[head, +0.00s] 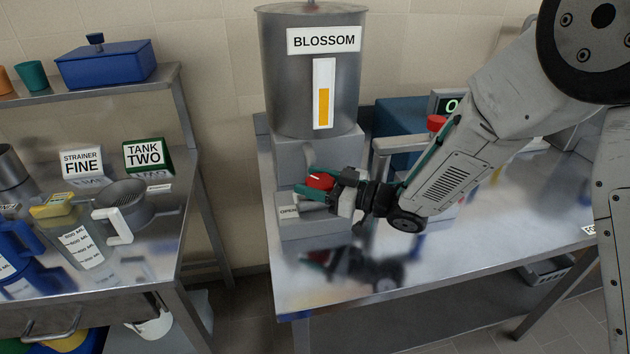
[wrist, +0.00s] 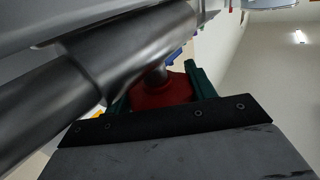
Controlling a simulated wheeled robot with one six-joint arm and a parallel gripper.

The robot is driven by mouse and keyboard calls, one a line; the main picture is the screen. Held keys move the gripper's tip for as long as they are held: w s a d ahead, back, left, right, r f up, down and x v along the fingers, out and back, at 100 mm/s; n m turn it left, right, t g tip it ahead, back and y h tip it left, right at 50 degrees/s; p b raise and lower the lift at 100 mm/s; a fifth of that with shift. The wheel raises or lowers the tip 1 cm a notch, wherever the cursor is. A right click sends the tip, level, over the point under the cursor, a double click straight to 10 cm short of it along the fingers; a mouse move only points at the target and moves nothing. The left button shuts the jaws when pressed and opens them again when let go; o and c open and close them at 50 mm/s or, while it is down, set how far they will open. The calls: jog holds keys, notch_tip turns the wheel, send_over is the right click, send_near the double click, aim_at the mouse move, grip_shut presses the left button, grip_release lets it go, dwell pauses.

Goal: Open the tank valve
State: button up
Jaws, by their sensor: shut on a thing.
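The tank (head: 284,80) is a grey metal cylinder labelled BLOSSOM, with an orange level strip (head: 323,105) on its front. It stands on a grey block on the steel table. The red valve handle (head: 320,181) is low on the front of that block, above a label reading OPEN. My gripper (head: 318,187) has its green fingers on either side of the red handle and is shut on it. In the wrist view the red handle (wrist: 160,92) sits between the green fingers, beside a grey metal pipe (wrist: 120,60). The handle's exact turn is hard to tell.
A blue box and a device with a green display (head: 447,104) stand behind my arm. On the left table are a strainer (head: 127,196), a measuring jug (head: 80,245), a blue jug (head: 20,255) and signs FINE and TANK TWO (head: 146,155). The table's front right is clear.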

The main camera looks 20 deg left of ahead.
aim_at(315, 179)
jog(key=shift+n+g, duration=0.5)
jog(key=shift+g, duration=0.3)
jog(key=o, duration=1)
jog(key=shift+r, duration=0.3)
notch_tip(315, 179, up, 3)
jog(key=shift+f, duration=0.1)
jog(key=s+d+r, duration=0.1)
jog(key=s+d, duration=0.7)
jog(key=s, duration=0.5)
jog(key=shift+s+d+r, duration=0.3)
